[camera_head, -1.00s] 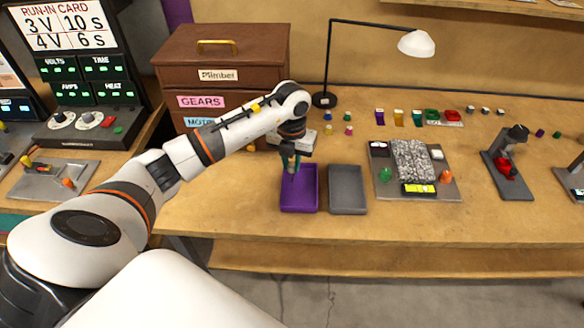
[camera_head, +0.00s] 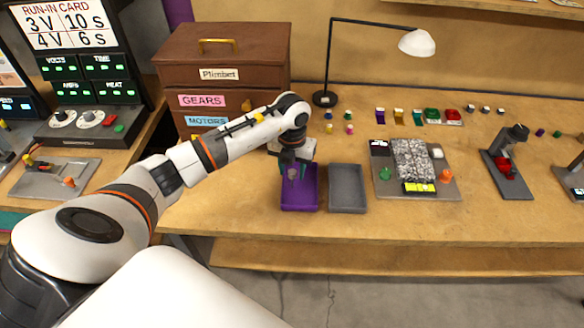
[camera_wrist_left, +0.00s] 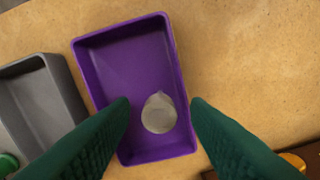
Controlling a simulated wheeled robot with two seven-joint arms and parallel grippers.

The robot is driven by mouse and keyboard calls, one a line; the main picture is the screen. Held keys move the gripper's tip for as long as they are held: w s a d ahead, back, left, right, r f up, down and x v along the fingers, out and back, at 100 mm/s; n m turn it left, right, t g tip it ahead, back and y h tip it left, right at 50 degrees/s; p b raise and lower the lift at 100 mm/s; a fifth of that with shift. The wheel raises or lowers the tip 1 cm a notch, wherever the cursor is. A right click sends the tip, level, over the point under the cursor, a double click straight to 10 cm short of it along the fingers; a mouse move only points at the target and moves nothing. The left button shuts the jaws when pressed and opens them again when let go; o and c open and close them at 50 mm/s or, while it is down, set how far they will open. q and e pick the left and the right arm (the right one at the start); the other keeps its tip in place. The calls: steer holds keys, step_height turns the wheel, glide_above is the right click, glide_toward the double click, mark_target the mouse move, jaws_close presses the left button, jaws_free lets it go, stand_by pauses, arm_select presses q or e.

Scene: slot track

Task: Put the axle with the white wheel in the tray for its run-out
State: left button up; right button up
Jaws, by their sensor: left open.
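The purple tray (camera_head: 301,206) lies on the bench; in the left wrist view its rim (camera_wrist_left: 172,70) shows too. A pale grey-white round wheel (camera_wrist_left: 159,113) shows within the tray's outline, near one end; in the head view it is a small pale disc (camera_head: 293,173). I cannot tell whether it rests on the tray floor or is just above it, and its axle is not clearly seen. My left gripper (camera_head: 293,171) is over the tray, its green fingers (camera_wrist_left: 160,108) apart on either side of the wheel. My right gripper is not in view.
A grey tray (camera_head: 348,209) stands right beside the purple one. Right of it is a board (camera_head: 440,186) with a speckled block. A brown drawer chest (camera_head: 222,60) and a lamp (camera_head: 416,43) stand behind. The bench front is clear.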

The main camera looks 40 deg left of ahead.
mark_target(292, 172)
arm_select(q)
steer(key=shift+r, duration=0.45)
step_height(292, 172, up, 11)
steer(key=b, duration=0.2)
steer(key=shift+r, duration=0.15)
